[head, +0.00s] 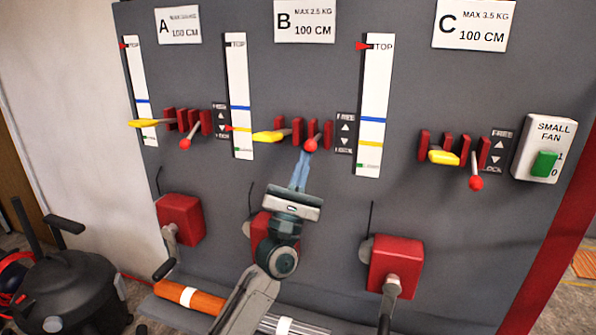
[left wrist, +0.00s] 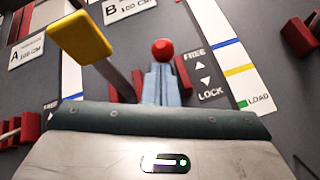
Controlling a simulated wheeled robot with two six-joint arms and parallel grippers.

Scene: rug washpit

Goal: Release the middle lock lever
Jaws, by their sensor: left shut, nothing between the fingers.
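The middle lock lever, with a red ball knob (head: 311,145), sits in the red bracket under sign B on the grey panel. My left gripper (head: 304,156) is shut and empty, its blue fingertips just below the knob. In the left wrist view the red knob (left wrist: 162,50) shows right above the shut fingertips (left wrist: 162,72); I cannot tell whether they touch it. A FREE/LOCK label (head: 345,132) is right of the lever, with FREE at the top and LOCK at the bottom. My right gripper is out of view.
A yellow lever (head: 269,137) sits close left of the knob, and looms near in the left wrist view (left wrist: 80,38). Similar lever sets stand under A and C. Red crank boxes (head: 396,266) are below. A green fan switch (head: 544,163) is at right.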

